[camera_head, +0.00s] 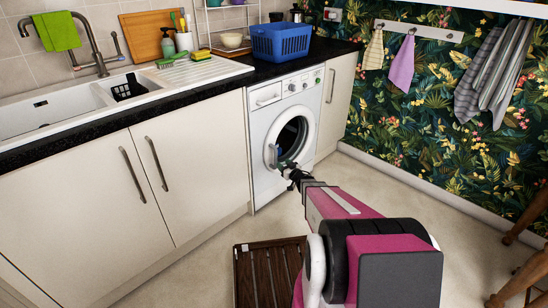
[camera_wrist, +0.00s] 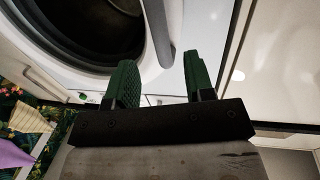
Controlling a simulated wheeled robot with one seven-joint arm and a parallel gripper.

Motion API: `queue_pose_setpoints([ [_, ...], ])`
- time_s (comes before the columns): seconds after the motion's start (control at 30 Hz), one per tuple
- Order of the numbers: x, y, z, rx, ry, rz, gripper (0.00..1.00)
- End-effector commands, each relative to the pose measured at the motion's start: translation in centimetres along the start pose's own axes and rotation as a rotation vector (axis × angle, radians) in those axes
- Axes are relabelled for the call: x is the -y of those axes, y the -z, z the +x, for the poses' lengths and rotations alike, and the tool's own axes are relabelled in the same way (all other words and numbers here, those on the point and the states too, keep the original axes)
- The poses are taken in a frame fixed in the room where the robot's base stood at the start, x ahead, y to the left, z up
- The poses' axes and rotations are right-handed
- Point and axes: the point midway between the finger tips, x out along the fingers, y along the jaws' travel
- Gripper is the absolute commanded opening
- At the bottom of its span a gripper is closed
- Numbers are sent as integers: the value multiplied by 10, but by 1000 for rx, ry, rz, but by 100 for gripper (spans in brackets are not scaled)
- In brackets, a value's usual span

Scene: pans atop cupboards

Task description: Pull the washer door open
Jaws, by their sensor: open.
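The white washer (camera_head: 259,125) stands under the counter in the head view. Its round washer door (camera_head: 306,135) has a white ring around a dark middle, with a light handle (camera_head: 271,156) on its left side. I cannot tell for sure whether the door is fully closed. My gripper (camera_head: 286,165) is at the lower left of the door. In the wrist view my gripper (camera_wrist: 160,65) is open, with two green fingers apart and nothing held. The grey handle bar (camera_wrist: 156,28) ends in line with the gap between the fingertips; contact is not visible.
Cream cupboards (camera_head: 80,215) flank the washer. A blue basket (camera_head: 281,42) stands on the dark counter above it. A brown slatted mat (camera_head: 268,274) lies on the floor beside my arm. Wooden legs (camera_head: 515,280) stand at the far right. Floor right of the washer is clear.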

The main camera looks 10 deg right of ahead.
Motion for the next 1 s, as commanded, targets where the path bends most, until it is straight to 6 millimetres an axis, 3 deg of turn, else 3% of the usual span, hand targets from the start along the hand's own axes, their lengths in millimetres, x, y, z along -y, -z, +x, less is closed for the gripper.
queue_pose_setpoints([
  [0.5, -1, -1, 85, 0, -1, 0, 48],
  [0.67, 0, 0, 95, 0, -1, 0, 48],
  [0.9, 0, 0, 96, 1, -2, 0, 48],
  [0.97, 0, 0, 96, 1, -2, 0, 32],
  [1.0, 0, 0, 96, 1, -2, 0, 19],
])
